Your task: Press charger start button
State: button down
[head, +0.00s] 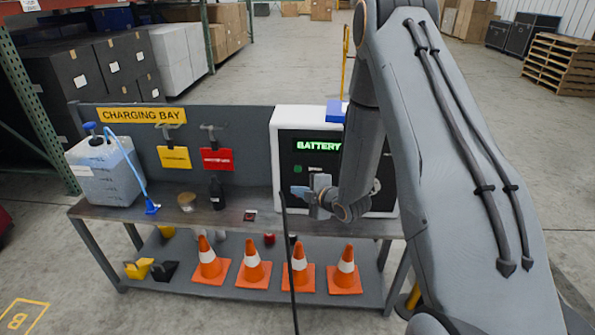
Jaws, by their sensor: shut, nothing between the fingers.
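The charger (299,114) is a white cabinet with a dark front panel, standing at the right end of the charging bay bench. Its lit display reads BATTERY (318,146) in green. A small green button (298,169) shows on the panel below the display, at left. My gripper (298,191) is shut and empty, with bluish fingertips. In the picture it is just below the green button, in front of the lower panel. I cannot tell whether it touches the panel. My arm hides the right part of the charger's front.
Several orange cones (253,266) stand on the lower shelf. A thin black cable (289,262) hangs before the bench. Yellow and red tags hang on the back panel.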

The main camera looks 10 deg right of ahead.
jog(key=b, duration=0.3)
send_near(292, 171)
jog(key=shift+w+a+f, duration=1)
jog(key=shift+f, duration=0.05)
jog(key=shift+w, duration=0.1)
dwell(1.1)
jog(key=shift+w+d, duration=0.15)
jog(key=shift+w, duration=0.15)
jog(key=shift+w+d+b, duration=0.1)
jog(key=shift+w+b, duration=0.2)
jog(key=shift+w, duration=0.05)
dwell(0.7)
dwell(0.3)
jog(key=shift+s, duration=0.75)
jog(key=shift+a, duration=0.25)
jog(key=shift+s+a+p, duration=0.25)
jog(key=shift+s+p, duration=0.05)
jog(key=shift+s, duration=0.5)
jog(key=shift+s+a+p, duration=0.25)
jog(key=shift+s, duration=0.55)
jog(key=shift+s+a+p, duration=0.25)
jog(key=shift+s+p, duration=0.05)
jog(key=shift+s, duration=0.5)
